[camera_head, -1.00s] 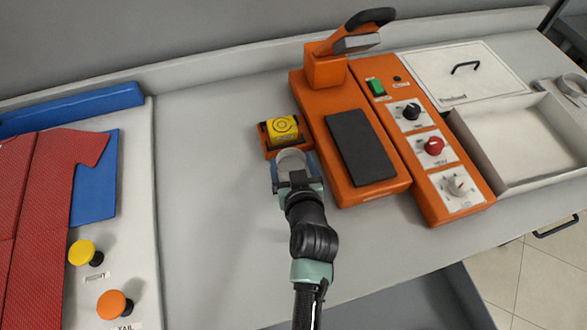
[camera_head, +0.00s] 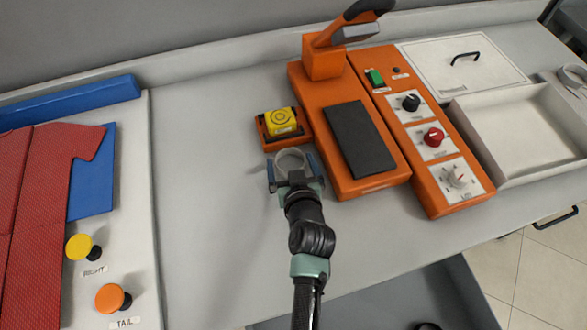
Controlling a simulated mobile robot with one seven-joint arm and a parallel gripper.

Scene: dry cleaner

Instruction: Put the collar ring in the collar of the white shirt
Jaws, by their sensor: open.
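A pale grey ring (camera_head: 290,153), which looks like the collar ring, shows at the tip of my gripper (camera_head: 296,173). My gripper is open, with one blue-grey finger on each side of the ring. I cannot tell whether the fingers touch the ring or how high it is above the counter. No white shirt is in view.
An orange machine (camera_head: 330,170) with a dark pad stands right of my gripper. A yellow button in an orange box (camera_head: 281,123) lies just beyond. A red garment (camera_head: 40,190) is at left. A white tray (camera_head: 500,170) is at right. The left-centre counter is clear.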

